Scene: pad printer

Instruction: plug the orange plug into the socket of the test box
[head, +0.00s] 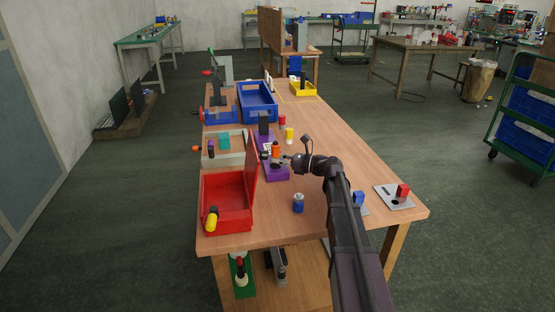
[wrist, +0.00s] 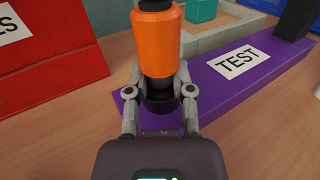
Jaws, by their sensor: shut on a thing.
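The orange plug (wrist: 158,45) is upright between the fingers of my gripper (wrist: 160,105) in the wrist view, with a black lower end and a black top. In the head view the plug (head: 276,151) shows over the near part of the purple test box (head: 273,174), and my gripper (head: 283,158) is shut on it from the right. The test box (wrist: 230,85) carries a white TEST label. I cannot see the socket, and I cannot tell whether the plug's lower end touches the box.
A red bin (head: 228,205) with a raised red panel stands just left of the test box. A blue bin (head: 258,101) is behind. A blue-and-white cylinder (head: 298,203), a yellow piece (head: 289,134) and a red piece (head: 282,120) stand nearby. The table's right side has free room.

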